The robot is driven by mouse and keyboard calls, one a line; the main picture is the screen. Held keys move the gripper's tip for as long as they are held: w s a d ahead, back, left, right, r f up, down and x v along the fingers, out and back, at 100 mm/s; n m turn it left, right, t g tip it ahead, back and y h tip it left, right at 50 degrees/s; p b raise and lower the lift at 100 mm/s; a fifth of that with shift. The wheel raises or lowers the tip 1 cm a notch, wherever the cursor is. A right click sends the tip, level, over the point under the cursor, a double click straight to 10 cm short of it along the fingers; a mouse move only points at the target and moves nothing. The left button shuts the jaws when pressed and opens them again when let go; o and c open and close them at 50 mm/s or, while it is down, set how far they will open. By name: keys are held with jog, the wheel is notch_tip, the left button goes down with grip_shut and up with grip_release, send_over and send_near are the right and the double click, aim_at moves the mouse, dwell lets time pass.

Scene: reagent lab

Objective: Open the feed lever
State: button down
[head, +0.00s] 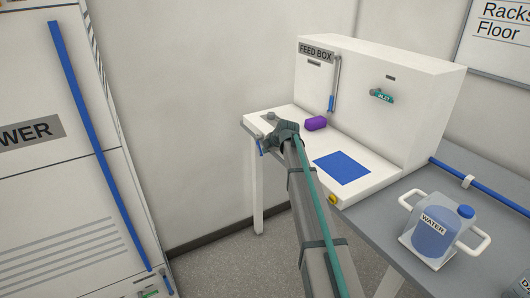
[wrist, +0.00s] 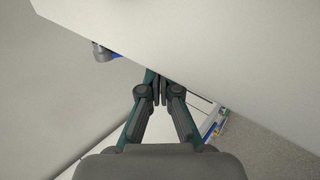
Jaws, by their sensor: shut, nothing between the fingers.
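The feed box (head: 415,85) is a white cabinet with a low ledge, labelled FEED BOX. A thin grey lever with a blue grip (head: 331,103) hangs down its upright face, below the label. A second small blue handle (head: 261,144) shows at the ledge's left end, close to my gripper (head: 274,137). I cannot tell for sure which one is the feed lever. My gripper is over the ledge's left end, apart from the hanging lever. In the wrist view its fingers (wrist: 157,91) are shut and empty, beside a large white surface (wrist: 210,45).
A purple block (head: 316,123) and a blue pad (head: 342,168) are on the ledge. A teal inlet valve (head: 381,96) is on the face. A water jug (head: 436,230) stands on the grey table (head: 388,236) at right. A tall white cabinet (head: 60,190) stands at left.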

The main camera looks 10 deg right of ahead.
jog(key=s+f+b+v, duration=0.1)
jog(key=b+v, duration=0.1)
jog(key=v, duration=0.7)
jog(key=shift+s+d, duration=0.45)
jog(key=shift+s, duration=0.1)
